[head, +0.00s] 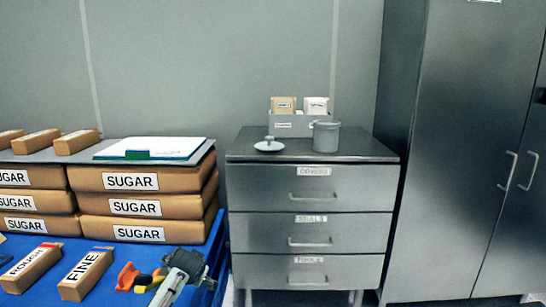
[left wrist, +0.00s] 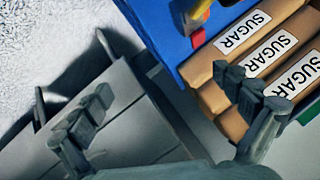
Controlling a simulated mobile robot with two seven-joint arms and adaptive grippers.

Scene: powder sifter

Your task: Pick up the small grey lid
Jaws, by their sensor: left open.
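The small grey lid (head: 269,145) has a knob on top and lies on the left part of the grey drawer cabinet's top (head: 350,150). A grey cylindrical container (head: 326,137) stands upright to its right, apart from it. My left gripper (head: 190,266) is in front of the blue cart, lower and to the left of the lid, and not touching it. In the left wrist view my left gripper (left wrist: 165,100) has its fingers wide apart with nothing between them. The lid does not show in that view. My right gripper is not in view.
A grey box with packets (head: 298,123) stands behind the lid and container. A tall metal cabinet (head: 450,150) stands to the right.

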